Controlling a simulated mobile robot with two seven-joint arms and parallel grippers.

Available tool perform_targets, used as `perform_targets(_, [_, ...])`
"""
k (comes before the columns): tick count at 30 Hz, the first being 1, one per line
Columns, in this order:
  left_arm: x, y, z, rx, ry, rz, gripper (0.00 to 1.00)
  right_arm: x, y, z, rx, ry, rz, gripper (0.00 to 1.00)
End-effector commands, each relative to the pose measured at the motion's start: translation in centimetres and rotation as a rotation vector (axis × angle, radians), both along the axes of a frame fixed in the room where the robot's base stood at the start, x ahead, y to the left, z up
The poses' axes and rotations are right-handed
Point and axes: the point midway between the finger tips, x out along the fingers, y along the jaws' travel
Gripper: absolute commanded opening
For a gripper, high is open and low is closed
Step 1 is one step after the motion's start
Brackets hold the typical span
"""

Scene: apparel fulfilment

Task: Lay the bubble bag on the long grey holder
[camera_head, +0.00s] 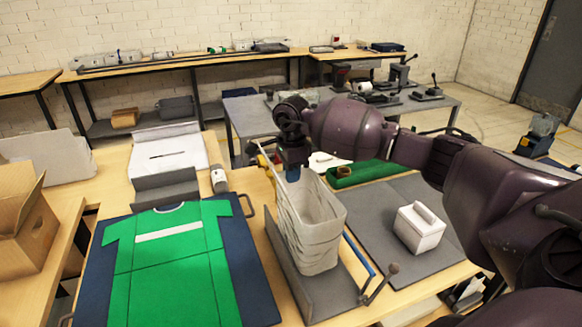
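Whitish bubble bags (318,232) stand upright and close together, their tops open, in the middle of the table. They are on a long grey holder (322,300) with a low side wall. One bag's near-left wall leans slightly apart at the top. My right gripper (296,172) comes in from the right and points down at the far end of the bags' top edge. Its fingertips are small and partly hidden there, so I cannot tell whether it grips a bag. My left gripper is not in view.
A green shirt (175,275) lies flat on a dark blue board (255,270) at left. A white box (418,228) sits on a grey mat (375,215) at right. An open cardboard box (22,232) is far left.

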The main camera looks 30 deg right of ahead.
Motion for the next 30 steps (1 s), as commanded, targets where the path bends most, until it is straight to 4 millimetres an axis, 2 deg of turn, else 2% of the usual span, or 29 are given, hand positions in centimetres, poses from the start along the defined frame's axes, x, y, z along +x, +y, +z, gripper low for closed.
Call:
perform_targets(1, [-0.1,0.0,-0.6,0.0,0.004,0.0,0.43,0.0,0.0,-1.0,0.001,0.004,0.0,0.0])
perform_targets(16, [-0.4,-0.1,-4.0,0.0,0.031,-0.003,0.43,0.0,0.0,-6.5,-0.001,0.002,0.0,0.0])
perform_targets(21, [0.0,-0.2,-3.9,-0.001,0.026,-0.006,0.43,0.0,0.0,-7.3,0.0,0.0,0.0,0.0])
perform_targets(30, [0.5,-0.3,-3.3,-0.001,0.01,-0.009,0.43,0.0,0.0,-7.3,0.0,-0.002,0.0,0.0])
